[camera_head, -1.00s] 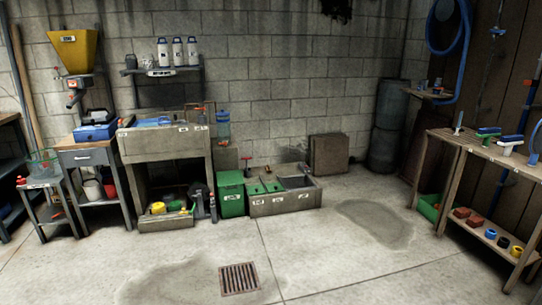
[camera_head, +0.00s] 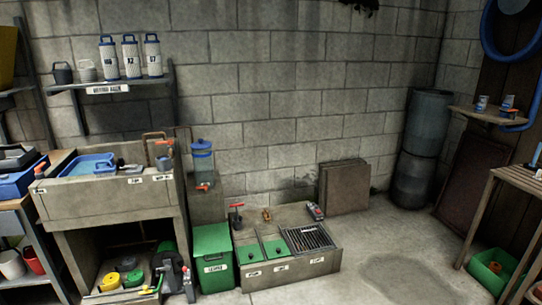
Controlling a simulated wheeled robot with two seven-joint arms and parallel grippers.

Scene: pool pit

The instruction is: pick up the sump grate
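A dark barred grate (camera_head: 308,238) lies over the right compartment of the low concrete trough (camera_head: 290,272) on the floor by the back wall. It looks flat, with a dark space under the bars. The trough's front has several small labels, too small to read surely. A small red and grey object (camera_head: 315,211) sits at the trough's back edge, just behind the grate. Neither of my grippers is in view.
A brown panel (camera_head: 344,187) leans behind right. Bare floor lies right of the trough; a wooden bench (camera_head: 520,180) is at far right.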

